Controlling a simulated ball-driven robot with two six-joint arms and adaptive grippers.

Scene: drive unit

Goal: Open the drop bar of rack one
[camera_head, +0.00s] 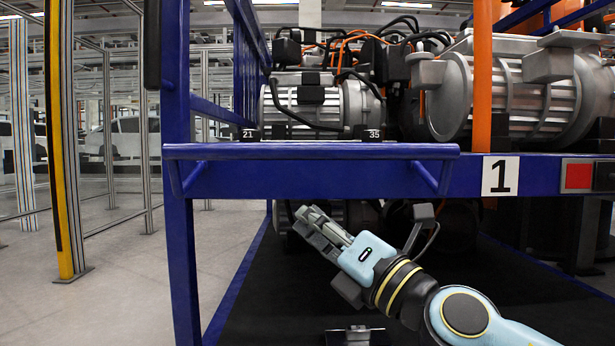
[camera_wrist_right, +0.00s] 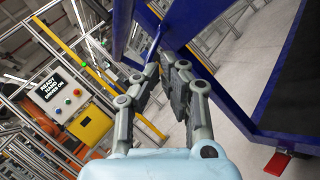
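The drop bar (camera_head: 310,151) is a blue horizontal bar along the front of the blue rack, next to the white plate with a black number 1 (camera_head: 500,176). It is level, at the rack's deck edge, with short blue struts at its ends. My right gripper (camera_head: 312,222) is below the bar and apart from it, pointing up and left. In the right wrist view its fingers (camera_wrist_right: 162,72) come close together with nothing seen between them, and blue rack parts lie just beyond the tips.
Grey motors (camera_head: 315,105) with cables stand on the deck, behind tags 21 and 35. A blue rack post (camera_head: 182,255) stands left of my gripper. A red square (camera_head: 579,176) is on the right edge. Yellow fence posts stand at left; a sign box (camera_wrist_right: 62,92) shows in the wrist view.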

